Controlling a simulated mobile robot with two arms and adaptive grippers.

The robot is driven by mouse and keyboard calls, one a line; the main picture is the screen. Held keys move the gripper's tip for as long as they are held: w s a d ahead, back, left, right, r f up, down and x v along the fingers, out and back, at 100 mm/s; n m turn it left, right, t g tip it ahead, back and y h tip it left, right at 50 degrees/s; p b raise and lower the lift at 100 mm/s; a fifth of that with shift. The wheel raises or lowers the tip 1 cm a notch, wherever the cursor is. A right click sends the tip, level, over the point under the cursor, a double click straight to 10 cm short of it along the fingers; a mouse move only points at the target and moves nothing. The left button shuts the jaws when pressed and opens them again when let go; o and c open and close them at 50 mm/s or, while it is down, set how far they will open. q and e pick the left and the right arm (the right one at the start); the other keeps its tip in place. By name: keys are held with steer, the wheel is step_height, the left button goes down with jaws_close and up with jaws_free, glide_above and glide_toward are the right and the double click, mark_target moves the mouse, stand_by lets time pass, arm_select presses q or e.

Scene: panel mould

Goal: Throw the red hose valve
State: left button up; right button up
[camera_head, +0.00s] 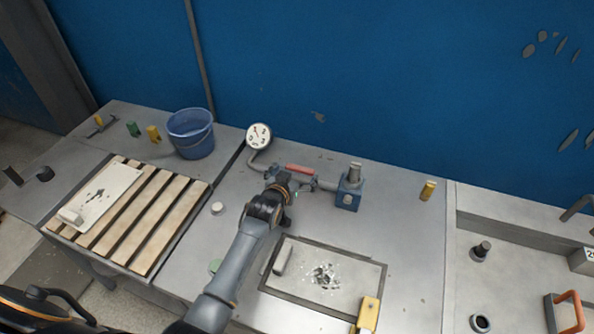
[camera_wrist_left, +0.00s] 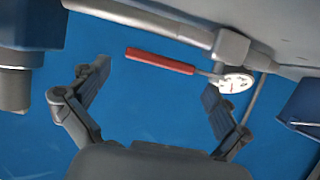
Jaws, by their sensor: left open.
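The red hose valve handle (camera_head: 300,169) lies along a grey pipe (camera_head: 324,186) at the back of the table, between a round gauge (camera_head: 259,136) and a blue block fitting (camera_head: 349,191). In the left wrist view the red handle (camera_wrist_left: 160,61) shows beyond and between my fingers, apart from them. My left gripper (camera_head: 288,182) is just in front of the pipe, near the left end of the handle, and hides part of the pipe. In the left wrist view my left gripper (camera_wrist_left: 152,85) is open and empty. My right gripper is not in view.
A panel mould (camera_head: 375,270) lies on the near table, with a yellow block (camera_head: 368,314) at its corner. A blue bucket (camera_head: 190,134) stands at the back left beside a slatted wooden pallet (camera_head: 150,220). A yellow piece (camera_head: 428,190) stands at right. A blue wall (camera_head: 400,90) closes the back.

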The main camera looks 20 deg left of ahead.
arm_select(q)
steer(key=shift+x, duration=0.85)
steer(key=c, duration=1.5)
steer(key=shift+s, duration=0.1)
